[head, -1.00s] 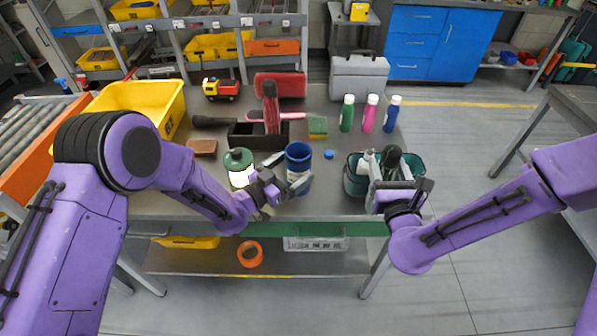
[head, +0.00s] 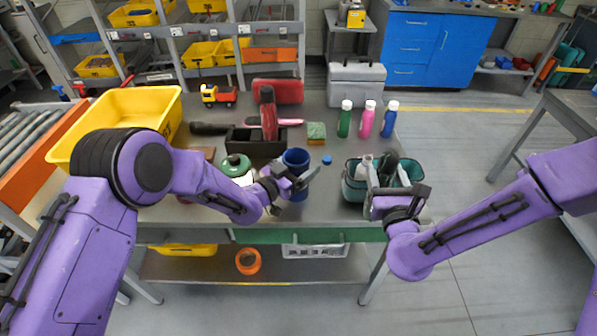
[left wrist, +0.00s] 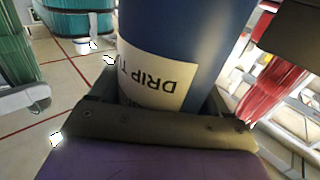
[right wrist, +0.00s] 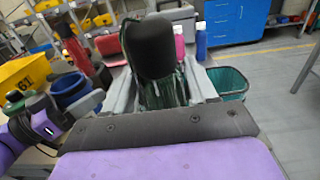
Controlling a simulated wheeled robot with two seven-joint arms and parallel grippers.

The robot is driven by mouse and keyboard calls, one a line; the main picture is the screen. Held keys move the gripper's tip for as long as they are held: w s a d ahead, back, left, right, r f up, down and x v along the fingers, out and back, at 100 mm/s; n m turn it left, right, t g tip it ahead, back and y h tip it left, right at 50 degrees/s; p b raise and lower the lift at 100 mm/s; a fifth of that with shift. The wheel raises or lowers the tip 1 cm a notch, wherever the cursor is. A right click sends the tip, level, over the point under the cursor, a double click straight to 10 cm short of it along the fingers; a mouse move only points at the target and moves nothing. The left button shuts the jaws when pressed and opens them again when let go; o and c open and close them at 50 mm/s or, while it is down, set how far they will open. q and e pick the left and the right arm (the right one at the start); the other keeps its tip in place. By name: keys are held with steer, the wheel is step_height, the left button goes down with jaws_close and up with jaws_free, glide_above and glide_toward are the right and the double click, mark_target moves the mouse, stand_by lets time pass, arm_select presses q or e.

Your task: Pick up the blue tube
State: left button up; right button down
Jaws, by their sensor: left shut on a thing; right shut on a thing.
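The blue tube (head: 297,159) is a wide, open-topped blue cylinder near the front of the table. In the left wrist view its blue wall (left wrist: 190,35) and pale label with upside-down "DRIP T" lettering fill the middle. My left gripper (head: 299,181) is shut on the tube, with its fingers at the tube's sides. Its fingertips are partly hidden by the tube in the left wrist view. My right gripper (head: 384,186) is shut on a dark green bottle (right wrist: 158,92) with a black cap, at the teal basket (head: 351,189).
A green-topped jar (head: 236,166) stands just left of the tube. A small blue disc (head: 326,159) lies to its right. Green, pink and blue bottles (head: 367,120) stand behind. A dark tray (head: 254,146) and yellow bin (head: 110,118) are further left.

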mark_target(304, 151)
arm_select(q)
step_height(304, 151, up, 4)
steer(key=shift+f+p, duration=0.1)
steer(key=shift+p, duration=1.05)
arm_select(e)
step_height(304, 151, up, 3)
steer(key=shift+f, duration=0.2)
step_height(304, 151, up, 5)
steer(key=p, duration=0.4)
steer(key=shift+w+f+p, duration=0.1)
steer(key=shift+f+p, duration=0.1)
steer(key=shift+p, duration=0.15)
steer(key=shift+r+p, duration=0.85)
arm_select(q)
steer(key=s+r+p, duration=0.1)
steer(key=s+r, duration=0.8)
steer(key=s, duration=0.5)
steer(key=shift+a, duration=0.15)
arm_select(e)
steer(key=shift+r, duration=0.5)
arm_select(q)
steer(key=shift+r, duration=0.1)
